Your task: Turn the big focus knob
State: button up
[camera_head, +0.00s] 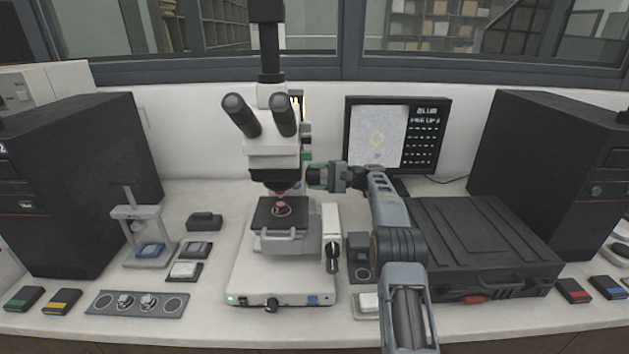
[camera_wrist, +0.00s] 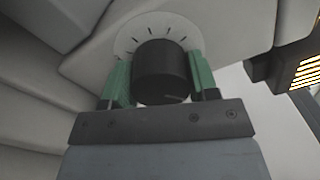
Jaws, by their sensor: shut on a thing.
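The big focus knob (camera_wrist: 160,72) is a black round knob in front of a pale dial with dark tick marks (camera_wrist: 150,27) in the wrist view. My gripper (camera_wrist: 160,80) has a green finger on each side of the knob and is shut on it. In the head view my gripper (camera_head: 314,176) reaches in from the right to the side of the white microscope (camera_head: 283,265), below its eyepieces. There the knob is mostly hidden by the gripper.
A monitor (camera_head: 398,135) stands behind my arm. A black case (camera_head: 475,240) lies right of the arm, and a small dark box (camera_head: 360,248) stands beside the microscope base. A mounting press (camera_head: 138,225) and a plate with round fittings (camera_head: 137,303) are at the left.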

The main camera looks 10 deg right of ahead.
dwell(0.4)
jog(key=o, duration=0.9)
jog(key=shift+o, duration=0.2)
jog(key=p+v, duration=0.4)
jog(key=v, duration=0.9)
jog(key=shift+s+d, duration=0.2)
jog(key=shift+d, duration=0.2)
jog(key=shift+f, duration=0.1)
